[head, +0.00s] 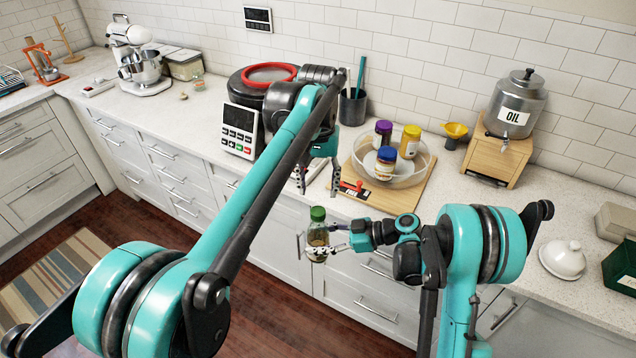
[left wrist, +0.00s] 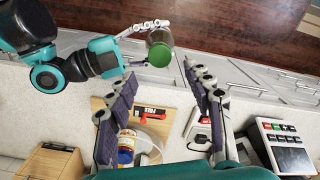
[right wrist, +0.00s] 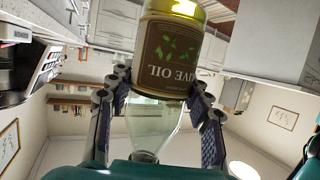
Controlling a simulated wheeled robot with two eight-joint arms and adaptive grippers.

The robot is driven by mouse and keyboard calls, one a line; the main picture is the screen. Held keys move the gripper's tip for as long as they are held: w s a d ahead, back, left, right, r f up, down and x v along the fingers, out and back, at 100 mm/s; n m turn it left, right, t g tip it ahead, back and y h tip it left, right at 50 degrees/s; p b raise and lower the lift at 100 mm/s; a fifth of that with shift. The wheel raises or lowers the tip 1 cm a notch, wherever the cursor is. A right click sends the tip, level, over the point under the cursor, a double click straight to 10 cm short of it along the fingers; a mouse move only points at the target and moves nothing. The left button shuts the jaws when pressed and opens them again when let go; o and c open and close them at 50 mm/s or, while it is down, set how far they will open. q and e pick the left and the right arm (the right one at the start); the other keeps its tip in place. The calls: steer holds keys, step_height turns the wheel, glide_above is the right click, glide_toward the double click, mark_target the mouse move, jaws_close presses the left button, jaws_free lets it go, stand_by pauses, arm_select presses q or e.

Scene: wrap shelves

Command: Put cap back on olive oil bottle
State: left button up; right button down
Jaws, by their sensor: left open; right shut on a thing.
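The olive oil bottle (head: 317,238) is upright in front of the counter edge, held in the air by my right gripper (head: 328,248). In the right wrist view the bottle (right wrist: 172,52) shows its dark label upside down, with its clear narrowing part between the fingers. The green cap (head: 318,213) sits at the bottle's top in the head view; I cannot tell whether it is screwed tight. In the left wrist view the cap (left wrist: 159,55) shows as a green disc from above. My left gripper (head: 318,187) is open and empty, pointing down above the cap, apart from it.
Behind the grippers, a wooden board (head: 400,200) carries a clear round bowl (head: 418,172) with several lidded jars. A metal oil dispenser (head: 516,105) stands on a wooden stand at the right. A dark appliance with a red ring (head: 270,75) and a keypad device stand behind my left arm.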

mark_target(318, 211)
arm_select(q)
step_height(318, 211, down, 8)
steer(key=shift+r, duration=0.25)
steer(key=shift+c, duration=0.2)
jaws_close()
steer(key=shift+o, duration=0.9)
jaws_free()
steer(key=shift+r, duration=0.15)
step_height(318, 211, up, 12)
